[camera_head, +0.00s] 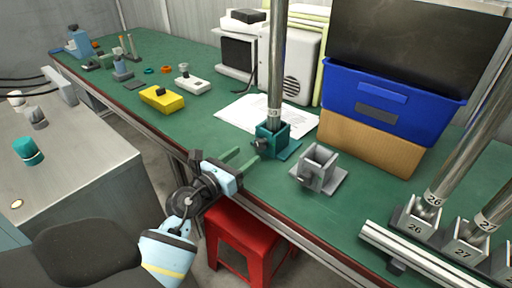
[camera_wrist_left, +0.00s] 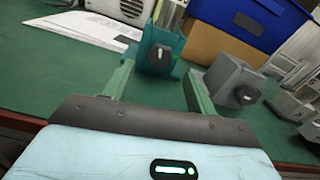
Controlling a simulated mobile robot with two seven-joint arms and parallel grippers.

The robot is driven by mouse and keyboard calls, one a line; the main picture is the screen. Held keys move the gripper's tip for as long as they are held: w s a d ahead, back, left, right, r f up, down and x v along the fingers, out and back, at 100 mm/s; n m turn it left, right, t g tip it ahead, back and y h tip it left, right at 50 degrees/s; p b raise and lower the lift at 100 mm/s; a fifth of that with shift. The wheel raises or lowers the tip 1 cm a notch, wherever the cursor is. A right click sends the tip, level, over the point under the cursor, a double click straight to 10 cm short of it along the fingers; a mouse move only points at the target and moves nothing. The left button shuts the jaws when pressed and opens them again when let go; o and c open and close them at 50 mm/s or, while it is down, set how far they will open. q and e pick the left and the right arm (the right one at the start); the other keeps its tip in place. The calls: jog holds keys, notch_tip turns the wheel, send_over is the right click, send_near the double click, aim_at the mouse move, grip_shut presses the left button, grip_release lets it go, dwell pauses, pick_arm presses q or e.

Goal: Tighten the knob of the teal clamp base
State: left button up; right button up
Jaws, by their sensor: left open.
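The teal clamp base (camera_head: 285,146) stands on the green table with a metal pole (camera_head: 276,70) upright in it. Its dark knob (camera_head: 261,143) faces the near left side. In the left wrist view the teal base (camera_wrist_left: 176,46) is straight ahead, and its knob (camera_wrist_left: 160,57) lies beyond the fingertips. My left gripper (camera_head: 248,160) is open and empty, at the table's front edge, just short of the knob. Its two green fingers show apart in the left wrist view (camera_wrist_left: 160,80). My right gripper is not in view.
A grey clamp base (camera_head: 318,170), empty, stands right of the teal one. Numbered holders with poles (camera_head: 420,215) are at right. A blue bin (camera_head: 390,105) sits on a cardboard box (camera_head: 370,145) behind. Paper (camera_head: 238,112) lies behind left. A red stool (camera_head: 240,240) is below.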

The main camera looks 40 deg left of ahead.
aim_at(258, 146)
pick_arm(q)
jog(key=shift+w+d+b, duration=0.15)
jog(key=shift+w, duration=1.35)
jog(key=shift+w+d+b, duration=0.1)
jog(key=shift+w+b, duration=0.05)
jog(key=shift+w, duration=1.35)
jog(key=shift+c, duration=0.5)
jog(key=c, duration=0.9)
jog(key=m+p, duration=0.1)
jog(key=m, duration=0.1)
jog(key=shift+m, duration=0.4)
jog(key=m+p, duration=0.2)
jog(key=m, duration=0.1)
jog(key=shift+m, duration=0.5)
